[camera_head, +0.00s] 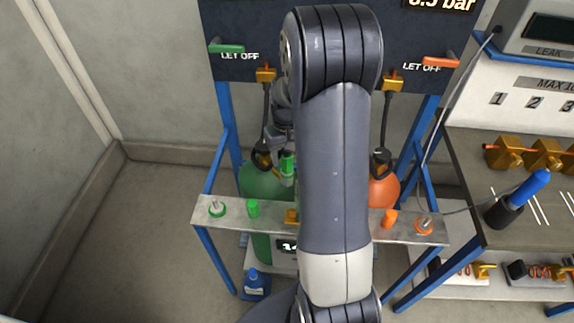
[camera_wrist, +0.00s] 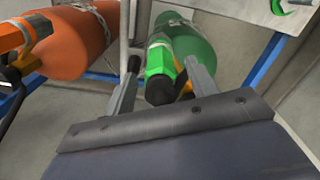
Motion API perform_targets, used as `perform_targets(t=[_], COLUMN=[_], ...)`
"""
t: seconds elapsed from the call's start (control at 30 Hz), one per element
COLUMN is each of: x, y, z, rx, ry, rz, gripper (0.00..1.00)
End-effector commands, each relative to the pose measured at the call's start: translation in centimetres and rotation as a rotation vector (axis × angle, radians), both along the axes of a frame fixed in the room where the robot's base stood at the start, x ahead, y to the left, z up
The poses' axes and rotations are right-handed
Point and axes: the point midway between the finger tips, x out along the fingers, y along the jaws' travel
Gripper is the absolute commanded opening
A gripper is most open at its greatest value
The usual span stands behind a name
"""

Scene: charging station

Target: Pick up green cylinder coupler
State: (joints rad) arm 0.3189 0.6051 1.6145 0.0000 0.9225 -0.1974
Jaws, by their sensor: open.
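The green coupler (camera_wrist: 159,61), a bright green hex piece with a black end, sits at the neck of the green gas cylinder (camera_wrist: 196,42) in the wrist view. My gripper (camera_wrist: 164,70) is open, with one finger on each side of the coupler; whether either finger touches it I cannot tell. In the head view the green coupler (camera_head: 288,165) shows just below my gripper (camera_head: 282,142), partly hidden by my arm. The green cylinder (camera_head: 258,181) stands behind the metal shelf.
A metal shelf (camera_head: 335,227) crosses in front of the cylinders, with a small green piece (camera_head: 253,208) and an orange piece (camera_head: 390,218) on it. The orange cylinder (camera_head: 384,190) stands to the right, partly hidden by my arm. Blue frame posts (camera_head: 232,140) stand at the sides.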

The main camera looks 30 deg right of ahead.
Motion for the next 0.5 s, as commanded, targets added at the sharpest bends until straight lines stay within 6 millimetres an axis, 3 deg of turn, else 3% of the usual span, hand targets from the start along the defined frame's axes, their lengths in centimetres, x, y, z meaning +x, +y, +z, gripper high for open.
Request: perform_targets(t=[0.2,0.43,0.5], x=[0.0,0.0,0.0], y=[0.0,0.0,0.0], z=[-2.1,-2.2,-2.2], rx=[0.0,0.0,0.0], ry=[0.001,0.0,0.0], rz=[0.0,0.0,0.0], gripper=[0.54,0.54,0.48])
